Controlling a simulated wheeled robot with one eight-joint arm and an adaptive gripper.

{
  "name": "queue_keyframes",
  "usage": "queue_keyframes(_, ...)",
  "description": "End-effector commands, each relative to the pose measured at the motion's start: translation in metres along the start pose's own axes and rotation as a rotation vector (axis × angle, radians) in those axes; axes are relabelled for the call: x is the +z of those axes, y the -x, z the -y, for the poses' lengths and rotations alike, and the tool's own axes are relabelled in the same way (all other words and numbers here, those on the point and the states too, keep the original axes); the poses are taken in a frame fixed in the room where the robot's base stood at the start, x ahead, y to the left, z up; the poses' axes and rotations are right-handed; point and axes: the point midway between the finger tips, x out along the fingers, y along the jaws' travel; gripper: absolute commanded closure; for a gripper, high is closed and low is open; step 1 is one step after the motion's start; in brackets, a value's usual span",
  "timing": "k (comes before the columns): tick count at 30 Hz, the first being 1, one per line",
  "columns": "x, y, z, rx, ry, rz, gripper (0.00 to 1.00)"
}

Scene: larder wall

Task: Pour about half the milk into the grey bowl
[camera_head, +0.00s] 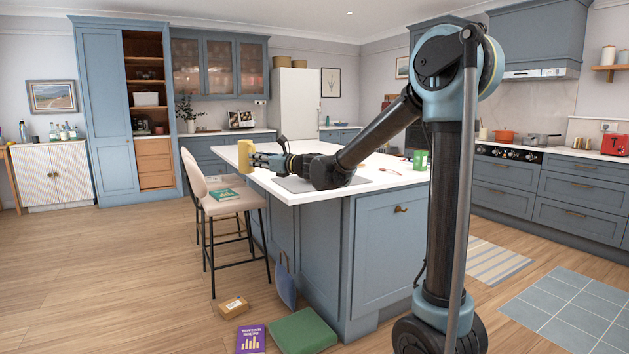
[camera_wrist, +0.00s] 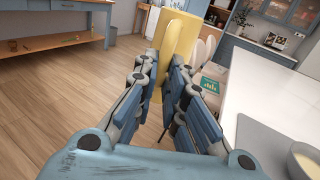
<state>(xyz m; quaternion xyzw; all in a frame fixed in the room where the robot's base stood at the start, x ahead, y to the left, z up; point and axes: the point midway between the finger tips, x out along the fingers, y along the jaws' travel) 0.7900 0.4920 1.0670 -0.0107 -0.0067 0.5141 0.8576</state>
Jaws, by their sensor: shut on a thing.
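In the wrist view the jug shows beside the white worktop, against the floor and stools. A bowl (camera_wrist: 306,162) with a pale inside is cut off at the lower right edge of the wrist view, apart from the jug. I cannot make it out in the head view.
The white island worktop (camera_head: 325,166) carries a grey mat (camera_head: 292,184) under my arm and a green tin (camera_head: 420,159). Cream stools (camera_head: 230,203) stand along the island's left side, one with a green book (camera_head: 224,194). A box (camera_head: 233,307) and green cushion (camera_head: 302,331) lie on the floor.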

Motion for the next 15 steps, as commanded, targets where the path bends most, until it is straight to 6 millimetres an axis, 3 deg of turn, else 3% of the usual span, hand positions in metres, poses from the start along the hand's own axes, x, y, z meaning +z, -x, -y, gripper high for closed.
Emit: queue_keyframes(15,-0.065,0.001,0.161,-0.17,0.006,0.001,1.0)
